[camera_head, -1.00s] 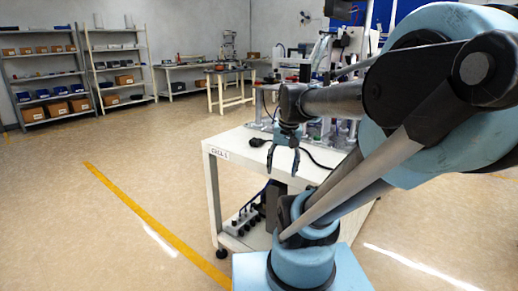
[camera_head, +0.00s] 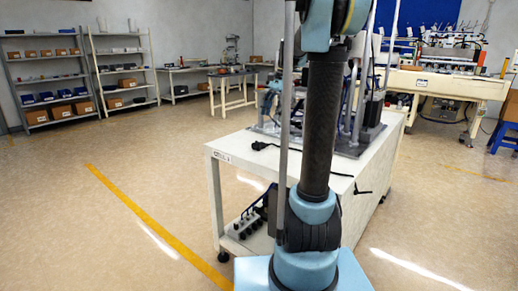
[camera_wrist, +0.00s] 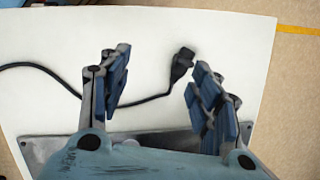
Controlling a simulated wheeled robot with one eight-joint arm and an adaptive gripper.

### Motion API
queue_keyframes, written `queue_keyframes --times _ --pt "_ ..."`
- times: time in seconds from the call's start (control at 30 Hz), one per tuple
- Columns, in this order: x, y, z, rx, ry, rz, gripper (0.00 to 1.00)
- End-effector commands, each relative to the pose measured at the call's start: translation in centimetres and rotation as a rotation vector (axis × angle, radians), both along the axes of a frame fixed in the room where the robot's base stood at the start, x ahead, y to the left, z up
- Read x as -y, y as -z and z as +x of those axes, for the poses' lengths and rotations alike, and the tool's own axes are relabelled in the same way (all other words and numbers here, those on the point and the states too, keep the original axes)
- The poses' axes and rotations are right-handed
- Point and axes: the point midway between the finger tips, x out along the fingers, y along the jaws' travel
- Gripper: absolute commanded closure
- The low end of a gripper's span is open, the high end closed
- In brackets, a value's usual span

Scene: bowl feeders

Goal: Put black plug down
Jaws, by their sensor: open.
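The black plug (camera_head: 259,145) lies on the white table top (camera_head: 232,147), near its far left end, in the head view. In the wrist view the plug (camera_wrist: 181,64) lies flat on the white top with its black cable running to the left. My gripper (camera_wrist: 160,62) is open and empty, with its two blue-padded fingers spread. In the picture the plug shows between the fingertips, closer to the right finger, and no finger grips it.
A metal base plate (camera_wrist: 45,150) lies beside the plug's cable. A fixture (camera_head: 352,135) stands on the table's right part. A power strip (camera_head: 245,220) rests on the lower shelf. Another machine table (camera_head: 440,84) stands at the back right. The floor left of the table is clear.

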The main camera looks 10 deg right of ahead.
Motion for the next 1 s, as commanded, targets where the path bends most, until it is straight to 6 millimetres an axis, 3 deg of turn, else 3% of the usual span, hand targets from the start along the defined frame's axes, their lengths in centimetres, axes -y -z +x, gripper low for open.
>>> queue_keyframes --times 0.03,0.2,0.4,0.57,1.0 --pt "0.2 -0.2 1.6 -0.019 0.031 0.009 0.43" --pt "0.5 -0.6 5.5 -0.078 0.124 0.032 0.43" --pt "0.8 -0.7 7.7 -0.116 0.182 0.045 0.43" --pt "0.5 0.1 7.9 -0.123 0.192 0.047 0.43" --pt "-2.2 7.1 6.9 -0.122 0.189 0.047 0.43"
